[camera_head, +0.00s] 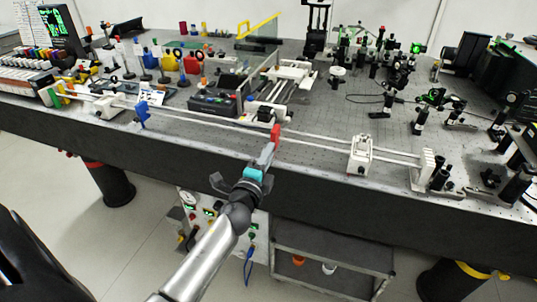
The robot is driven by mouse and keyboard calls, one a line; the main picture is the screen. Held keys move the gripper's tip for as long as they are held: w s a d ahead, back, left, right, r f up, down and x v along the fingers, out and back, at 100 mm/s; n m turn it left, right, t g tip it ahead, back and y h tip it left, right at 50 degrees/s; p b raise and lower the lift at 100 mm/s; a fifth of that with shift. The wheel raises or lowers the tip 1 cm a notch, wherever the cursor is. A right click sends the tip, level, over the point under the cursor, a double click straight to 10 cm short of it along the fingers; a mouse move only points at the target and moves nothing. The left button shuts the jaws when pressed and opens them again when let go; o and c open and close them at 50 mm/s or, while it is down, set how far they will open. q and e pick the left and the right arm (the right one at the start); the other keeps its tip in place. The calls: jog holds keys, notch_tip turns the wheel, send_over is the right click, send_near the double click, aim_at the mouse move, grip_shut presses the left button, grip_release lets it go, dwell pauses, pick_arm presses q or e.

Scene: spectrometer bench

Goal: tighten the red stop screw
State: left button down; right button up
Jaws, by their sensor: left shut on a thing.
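The red stop screw (275,132) shows as a small upright red piece at the white rail (315,137) near the bench's front edge. My left gripper (270,148) reaches up to it from below and is shut on it. The gripper's fingers hide the lower part of the screw and the spot where it meets the rail. My right gripper is not in view.
White blocks (360,155) sit on the rail to the right, and a blue piece (142,113) stands at its left. Optics mounts crowd the right of the bench (310,160). Bottles and colored containers stand at the back left. A grey cart (330,262) stands below.

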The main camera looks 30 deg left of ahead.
pick_arm(q)
jog(key=shift+m, duration=1.6)
jog(key=c, duration=0.8)
grip_release()
jog(key=b+v, duration=0.2)
jog(key=v, duration=1.3)
jog(key=shift+s+d, duration=0.1)
